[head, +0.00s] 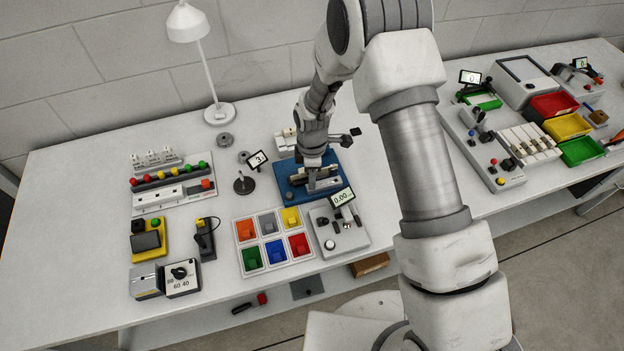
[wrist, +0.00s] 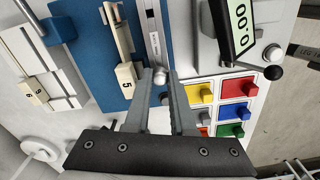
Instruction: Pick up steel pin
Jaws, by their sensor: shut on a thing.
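My gripper (wrist: 158,74) is shut on a small grey metal piece, which looks like the steel pin (wrist: 160,77); its rounded end shows between the fingertips in the wrist view. The rest of the pin cannot be told apart from the silver bar (wrist: 151,30) just beyond it. In the head view my gripper (head: 313,182) is low over the blue fixture plate (head: 287,191), which hides the pin there. The blue plate also shows in the wrist view (wrist: 85,45). I cannot tell whether the pin touches the fixture.
A tray of coloured bins (head: 245,230) and a grey unit with a 0.00 display (head: 342,197) stand close in front. A black stand (head: 244,184) with a small display is to the left. A lamp (head: 219,112) stands behind. The bench (head: 80,190) is bare at far left.

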